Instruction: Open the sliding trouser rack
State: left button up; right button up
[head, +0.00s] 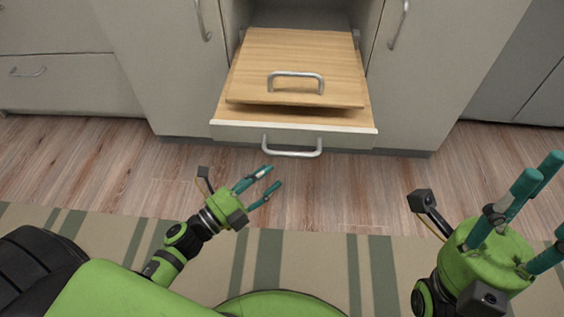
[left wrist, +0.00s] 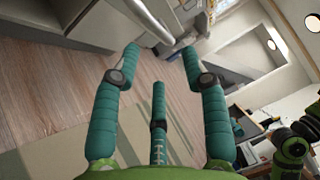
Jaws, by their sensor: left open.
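A wooden board (head: 300,58) with a silver bar handle (head: 296,75) on it sits in the open cabinet bay, over a grey-fronted pull-out (head: 240,132) that has its own bar handle (head: 291,152). I cannot tell which of these is the trouser rack. My left gripper (head: 273,178) is open and empty, just below the lower handle and apart from it. In the left wrist view, a silver bar (left wrist: 153,20) lies beyond the open fingers (left wrist: 160,62). My right gripper (head: 540,190) is at the right, its fingers spread and empty, far from the handles.
Closed grey cabinet doors (head: 170,70) and (head: 445,65) flank the bay. Closed drawers (head: 65,80) stand at the left. A striped rug (head: 310,250) lies in front of the cabinets. The wooden floor (head: 350,190) between rug and cabinets is clear.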

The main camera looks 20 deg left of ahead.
pick_arm(q)
jog(key=shift+v, duration=1.5)
jog(key=shift+r, duration=0.1)
